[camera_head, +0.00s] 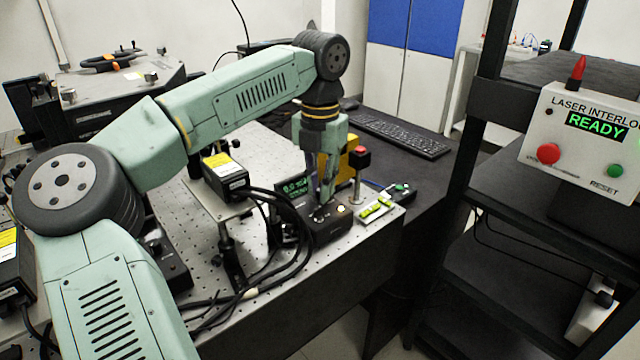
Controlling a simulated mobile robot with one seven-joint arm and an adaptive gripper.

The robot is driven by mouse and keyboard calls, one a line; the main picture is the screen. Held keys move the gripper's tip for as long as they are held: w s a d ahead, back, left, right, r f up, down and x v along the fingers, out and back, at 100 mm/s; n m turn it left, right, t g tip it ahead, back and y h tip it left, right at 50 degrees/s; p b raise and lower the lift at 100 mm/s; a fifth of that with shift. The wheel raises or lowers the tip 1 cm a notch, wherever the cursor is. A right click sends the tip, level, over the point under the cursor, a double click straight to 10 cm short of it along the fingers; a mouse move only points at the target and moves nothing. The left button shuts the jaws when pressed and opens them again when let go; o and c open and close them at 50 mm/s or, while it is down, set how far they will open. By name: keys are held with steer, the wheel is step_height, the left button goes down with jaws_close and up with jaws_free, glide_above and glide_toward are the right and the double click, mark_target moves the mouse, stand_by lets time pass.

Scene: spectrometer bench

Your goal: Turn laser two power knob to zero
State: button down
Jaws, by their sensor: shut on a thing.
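My gripper (322,192) points down at the black laser controller box (330,232) near the right front edge of the perforated optical bench. Its fingers are shut on a small knob on top of this box; the knob itself is mostly hidden by the fingertips. A small display with green digits (294,188) stands at the back of the box, partly covered by the gripper, and I cannot read it fully. A lit button (341,209) shows just right of the fingertips.
A black laser head with a yellow label (224,172) and looping cables stands left of the box. A post with a red-topped block (359,158) and a small green-and-white level (376,210) are close on the right. The interlock panel (585,140) reads READY. A keyboard (400,134) lies behind.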

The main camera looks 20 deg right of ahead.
stand_by(0.3)
steer(key=c, duration=1.5)
jaws_free()
steer(key=shift+c, duration=0.2)
step_height(320, 180, up, 12)
steer(key=shift+s, duration=0.1)
